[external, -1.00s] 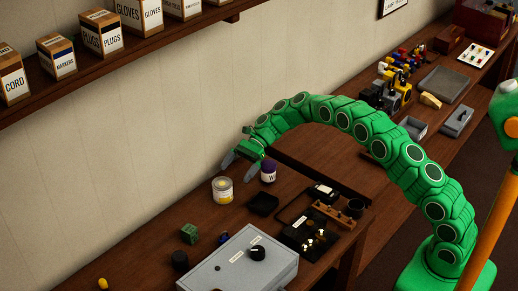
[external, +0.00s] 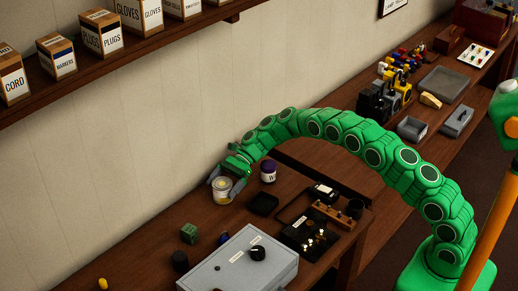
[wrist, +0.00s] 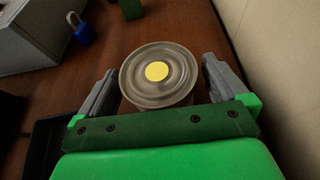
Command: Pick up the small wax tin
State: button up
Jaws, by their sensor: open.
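A small round tin (external: 222,190) with a pale and yellow label stands upright on the wooden bench; its writing is too small to read. The wrist view shows its grey metal lid (wrist: 143,88) with a yellow dot. My gripper (external: 228,177) is open above and around the tin, one finger on each side. In the wrist view my gripper (wrist: 160,68) has a visible gap between each finger and the lid. A purple jar (external: 268,167) with a white label marked "W" stands to the right, outside the fingers.
A black tray (external: 263,204) lies right of the tin. A green cube (external: 189,234), a blue padlock (wrist: 80,28) and a grey box (external: 240,262) are nearer the front. The wall (external: 130,150) is close behind. A shelf with boxes hangs upper left.

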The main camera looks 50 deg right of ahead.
aim_at(222, 183)
jog(key=shift+a+f, duration=0.1)
jog(key=shift+a, duration=0.2)
jog(key=c, duration=1.1)
notch_tip(222, 183, up, 3)
jog(key=shift+r, duration=0.15)
jog(key=shift+s+d+r, duration=0.65)
jog(key=shift+s+r, duration=0.95)
jog(key=shift+s, duration=0.65)
jog(key=shift+s+d+r, duration=0.6)
jog(key=shift+s+r, duration=1.05)
jog(key=shift+s, duration=0.6)
jog(key=shift+s+d+r, duration=0.65)
jog(key=shift+s+r, duration=0.95)
jog(key=shift+s, duration=0.65)
